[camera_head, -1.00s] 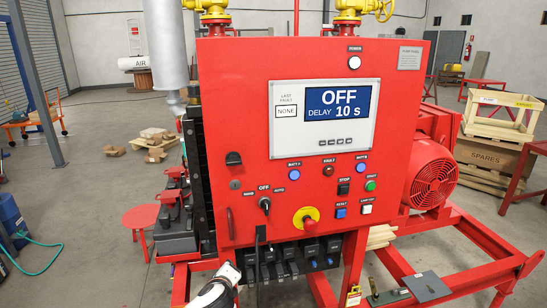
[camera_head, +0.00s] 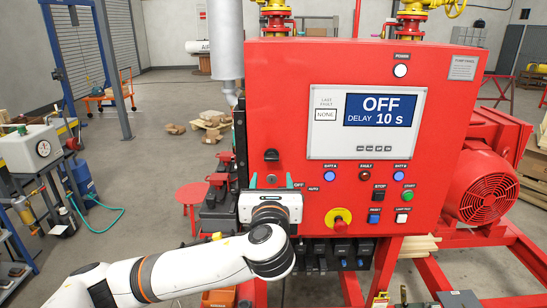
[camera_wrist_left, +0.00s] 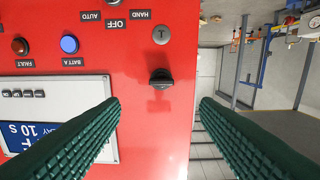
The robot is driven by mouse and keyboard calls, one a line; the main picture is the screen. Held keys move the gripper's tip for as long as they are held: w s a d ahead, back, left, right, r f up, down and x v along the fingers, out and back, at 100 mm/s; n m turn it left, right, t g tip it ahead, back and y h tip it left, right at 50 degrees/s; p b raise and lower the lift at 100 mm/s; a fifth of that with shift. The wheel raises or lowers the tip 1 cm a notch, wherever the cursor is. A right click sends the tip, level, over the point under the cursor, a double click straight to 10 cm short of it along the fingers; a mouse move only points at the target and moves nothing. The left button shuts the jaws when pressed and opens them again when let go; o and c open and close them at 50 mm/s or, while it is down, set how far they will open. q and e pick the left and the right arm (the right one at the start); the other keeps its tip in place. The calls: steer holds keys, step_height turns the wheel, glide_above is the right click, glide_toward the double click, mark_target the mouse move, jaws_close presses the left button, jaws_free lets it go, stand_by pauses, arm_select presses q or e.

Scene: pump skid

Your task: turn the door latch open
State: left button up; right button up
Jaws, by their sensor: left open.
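The door latch (camera_head: 271,155) is a small black knob on the left side of the red panel door (camera_head: 300,80). My left gripper (camera_head: 271,181) is open just below the latch in the head view, its palm toward the panel. In the left wrist view, which is upside down, the latch (camera_wrist_left: 161,79) shows a black handle lying across, between the two green ribbed fingers (camera_wrist_left: 160,104) and beyond their tips. Neither finger appears to touch it. My gripper hides the selector switch and the door's lower left in the head view. My right gripper is not in view.
A display (camera_head: 368,122) reads OFF, DELAY 10 s. Buttons and a red-and-yellow knob (camera_head: 339,221) sit right of the gripper. A round keyed lock (camera_wrist_left: 161,35) is beside the latch.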

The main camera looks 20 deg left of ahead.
mark_target(271, 159)
arm_select(q)
steer(key=p+x, duration=0.3)
steer(key=x, duration=0.6)
steer(key=shift+w+a, duration=0.2)
steer(key=shift+w+a+f, duration=0.1)
steer(key=shift+w+f, duration=0.05)
steer(key=shift+w, duration=0.4)
steer(key=c, duration=1)
